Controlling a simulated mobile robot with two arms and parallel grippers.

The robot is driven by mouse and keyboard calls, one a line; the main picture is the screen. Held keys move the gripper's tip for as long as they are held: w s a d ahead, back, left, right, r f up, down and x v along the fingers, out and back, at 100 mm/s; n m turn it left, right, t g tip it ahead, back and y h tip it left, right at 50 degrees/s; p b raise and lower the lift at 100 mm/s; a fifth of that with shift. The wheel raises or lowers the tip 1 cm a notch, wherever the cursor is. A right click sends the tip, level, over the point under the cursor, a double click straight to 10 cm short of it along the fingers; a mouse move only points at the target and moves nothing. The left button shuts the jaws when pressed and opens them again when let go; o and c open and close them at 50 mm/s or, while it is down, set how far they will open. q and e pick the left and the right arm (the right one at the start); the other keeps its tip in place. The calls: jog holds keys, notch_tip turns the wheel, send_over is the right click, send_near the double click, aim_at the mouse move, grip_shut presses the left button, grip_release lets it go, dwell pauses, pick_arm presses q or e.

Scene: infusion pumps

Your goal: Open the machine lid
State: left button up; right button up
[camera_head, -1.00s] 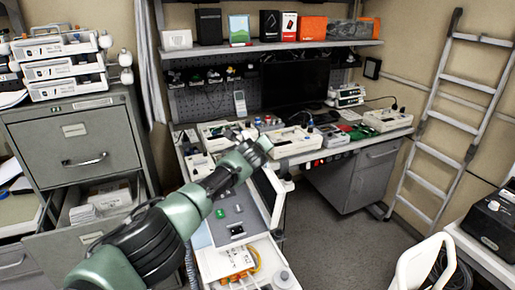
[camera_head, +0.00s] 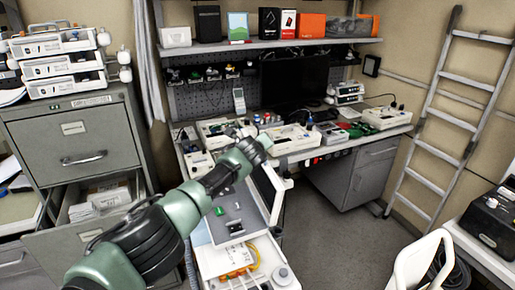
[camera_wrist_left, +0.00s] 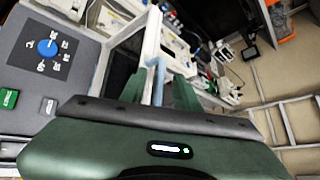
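The machine (camera_head: 236,212) is a low unit with a grey top panel and a green button, below my left forearm in the head view. Its lid (camera_head: 266,186), a white frame around a dark pane, stands tilted up at the panel's right side. In the left wrist view the grey panel (camera_wrist_left: 50,75) with a blue knob is at left, and the lid's white frame (camera_wrist_left: 150,40) runs upward. My left gripper (camera_head: 262,146) is at the far end of the lid; its fingers (camera_wrist_left: 158,92) are apart, with a pale bar between them. Contact is unclear. My right gripper is out of view.
A workbench (camera_head: 300,153) with several pale devices and a dark monitor (camera_head: 295,82) stands behind. A filing cabinet (camera_head: 75,140) with an open drawer is at left. A ladder (camera_head: 440,125) leans at right, and a white chair (camera_head: 418,265) is front right. Grey floor is clear between.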

pick_arm(q)
jog(key=b+v, duration=0.1)
jog(key=v, duration=0.6)
jog(key=shift+s, duration=0.3)
